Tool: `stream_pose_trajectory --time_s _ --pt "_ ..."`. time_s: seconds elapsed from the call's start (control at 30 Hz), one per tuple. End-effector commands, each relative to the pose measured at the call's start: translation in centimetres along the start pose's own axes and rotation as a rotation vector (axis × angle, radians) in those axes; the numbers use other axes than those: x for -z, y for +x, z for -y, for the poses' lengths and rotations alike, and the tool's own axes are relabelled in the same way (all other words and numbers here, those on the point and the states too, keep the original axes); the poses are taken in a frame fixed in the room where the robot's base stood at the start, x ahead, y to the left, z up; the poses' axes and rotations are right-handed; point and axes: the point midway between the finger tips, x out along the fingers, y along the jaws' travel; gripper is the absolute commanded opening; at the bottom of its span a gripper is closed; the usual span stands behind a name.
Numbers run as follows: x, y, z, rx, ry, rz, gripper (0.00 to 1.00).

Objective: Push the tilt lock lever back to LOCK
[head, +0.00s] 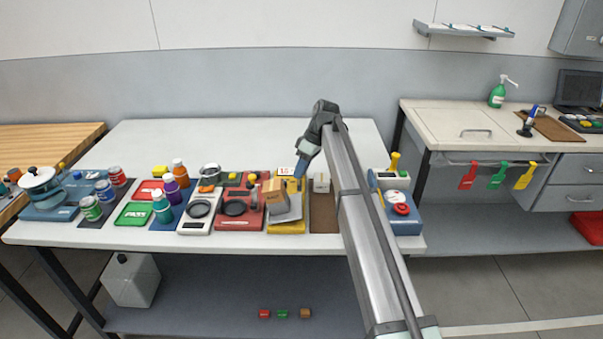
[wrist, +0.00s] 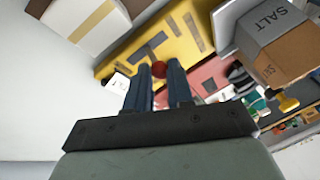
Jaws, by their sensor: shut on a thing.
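The yellow tilt stand (head: 288,228) sits among the devices on the white table, and its yellow base (wrist: 165,42) fills the upper middle of the wrist view. A cardboard box marked SALT (wrist: 275,42) rests on its grey tilted plate (head: 289,207). The tilt lock lever shows as a red knob (wrist: 158,68) between my fingertips. My gripper (head: 299,171) reaches down at the stand's back edge. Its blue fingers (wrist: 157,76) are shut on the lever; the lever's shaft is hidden. I cannot read a LOCK mark.
A red device (head: 237,222) stands close on the left of the stand. On the right are a brown mat (head: 323,219), a small white box (head: 321,184) and a blue device with a red button (head: 402,210). The back of the white table (head: 220,140) is clear.

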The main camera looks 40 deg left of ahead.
Motion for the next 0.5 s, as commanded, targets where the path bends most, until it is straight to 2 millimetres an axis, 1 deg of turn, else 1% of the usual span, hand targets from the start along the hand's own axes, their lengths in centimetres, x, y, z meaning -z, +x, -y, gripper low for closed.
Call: stream_pose_trajectory --time_s 0.03,0.13,0.3,0.5 --pt "0.51 -0.06 -0.98 0.037 0.016 0.017 0.00" --pt "0.68 -0.08 -1.43 0.103 0.044 0.047 0.00" --pt "0.77 -0.06 -1.67 0.168 0.071 0.076 0.00" --pt "0.68 -0.03 -1.57 0.178 0.075 0.080 0.00"
